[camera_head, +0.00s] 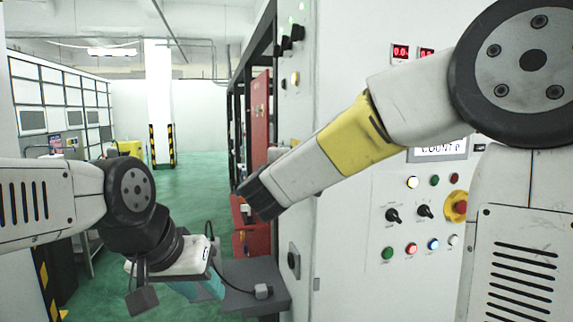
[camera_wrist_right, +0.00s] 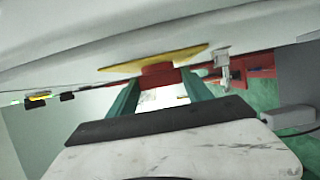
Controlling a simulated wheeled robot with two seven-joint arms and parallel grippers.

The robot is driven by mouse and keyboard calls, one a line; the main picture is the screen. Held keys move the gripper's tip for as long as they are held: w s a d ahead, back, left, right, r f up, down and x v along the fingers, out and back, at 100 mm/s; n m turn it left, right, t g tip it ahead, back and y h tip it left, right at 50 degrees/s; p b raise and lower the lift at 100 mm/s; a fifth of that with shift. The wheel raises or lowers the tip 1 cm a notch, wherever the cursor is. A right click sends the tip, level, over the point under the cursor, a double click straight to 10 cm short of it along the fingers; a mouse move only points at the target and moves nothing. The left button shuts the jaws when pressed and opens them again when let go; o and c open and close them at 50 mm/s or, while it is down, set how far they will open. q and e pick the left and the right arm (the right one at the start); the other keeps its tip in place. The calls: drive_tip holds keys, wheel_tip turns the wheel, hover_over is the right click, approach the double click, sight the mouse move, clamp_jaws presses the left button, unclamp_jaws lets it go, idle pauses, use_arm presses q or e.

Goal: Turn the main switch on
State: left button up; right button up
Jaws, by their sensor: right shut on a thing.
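The main switch shows in the right wrist view as a red knob (camera_wrist_right: 158,76) on a yellow plate (camera_wrist_right: 195,56), set on a pale cabinet face. My right gripper (camera_wrist_right: 157,84) has its green fingers on both sides of the red knob and is shut on it. In the head view my right forearm reaches down to the left across the cabinet, and its gripper and this switch are hidden. I cannot tell how far the knob is turned. My left gripper (camera_head: 207,288) points down at the lower left, away from the switch. Its fingers are partly hidden, so its opening is unclear.
The cabinet front (camera_head: 345,240) carries lamps, black selector knobs and a red button on yellow (camera_head: 456,206). A grey ledge (camera_head: 245,300) with a cabled grey box (camera_head: 262,291) stands close to my left gripper. The green floor (camera_head: 205,170) is clear behind.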

drive_tip(key=shift+d+f, duration=0.1)
drive_tip(key=shift+f, duration=0.05)
idle(0.3)
drive_tip(key=o, duration=1.4)
drive_tip(key=shift+c, duration=0.2)
drive_tip(key=s+a, duration=0.1)
drive_tip(key=s, duration=0.6)
drive_tip(key=shift+s, duration=0.4)
